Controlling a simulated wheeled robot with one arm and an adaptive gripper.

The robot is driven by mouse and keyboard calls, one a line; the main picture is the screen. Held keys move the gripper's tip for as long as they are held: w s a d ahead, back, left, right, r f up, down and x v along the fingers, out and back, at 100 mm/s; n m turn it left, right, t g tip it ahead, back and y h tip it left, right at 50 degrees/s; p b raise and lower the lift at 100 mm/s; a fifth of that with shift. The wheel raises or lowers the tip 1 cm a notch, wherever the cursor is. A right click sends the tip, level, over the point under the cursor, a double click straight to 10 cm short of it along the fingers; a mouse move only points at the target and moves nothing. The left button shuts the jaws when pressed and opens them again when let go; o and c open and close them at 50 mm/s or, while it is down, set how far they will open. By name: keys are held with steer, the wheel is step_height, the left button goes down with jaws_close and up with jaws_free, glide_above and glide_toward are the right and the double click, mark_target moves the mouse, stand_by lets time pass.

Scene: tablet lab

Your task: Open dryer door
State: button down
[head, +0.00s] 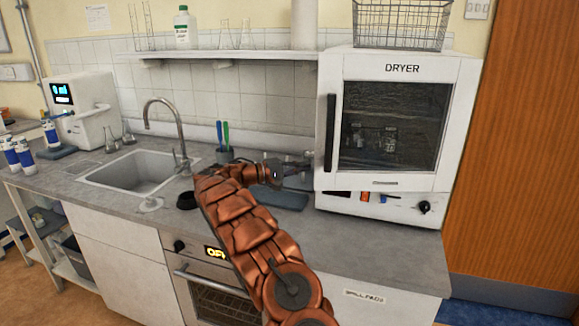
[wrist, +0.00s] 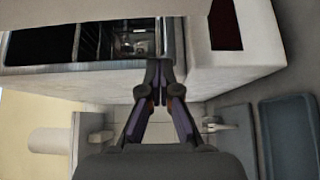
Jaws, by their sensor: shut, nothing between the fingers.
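The dryer (head: 466,110) stands at the right end of the counter. Its door has a dark window (head: 392,128) and a black upright handle (head: 330,133) on its left side. In the head view I cannot tell if the door is fully closed. My gripper (head: 306,161) is just left of the dryer, near the handle's lower end, with the handle not between its fingers. In the wrist view my gripper (wrist: 159,68) is shut and empty, its tips by the dryer's edge (wrist: 100,79). Above them a dark strip with rack-like bars (wrist: 88,42) looks like the interior through a gap.
A wire basket (head: 402,22) stands on the dryer. Dark trays (head: 278,198) lie on the counter below my gripper. A cup with pens (head: 224,154), a tap (head: 180,130) and a sink (head: 130,172) are to the left.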

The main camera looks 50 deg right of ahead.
steer(key=s, duration=0.1)
steer(key=s+a+p, duration=0.1)
steer(key=s, duration=0.1)
steer(key=shift+s+a, duration=0.2)
steer(key=shift+a, duration=0.2)
stand_by(0.6)
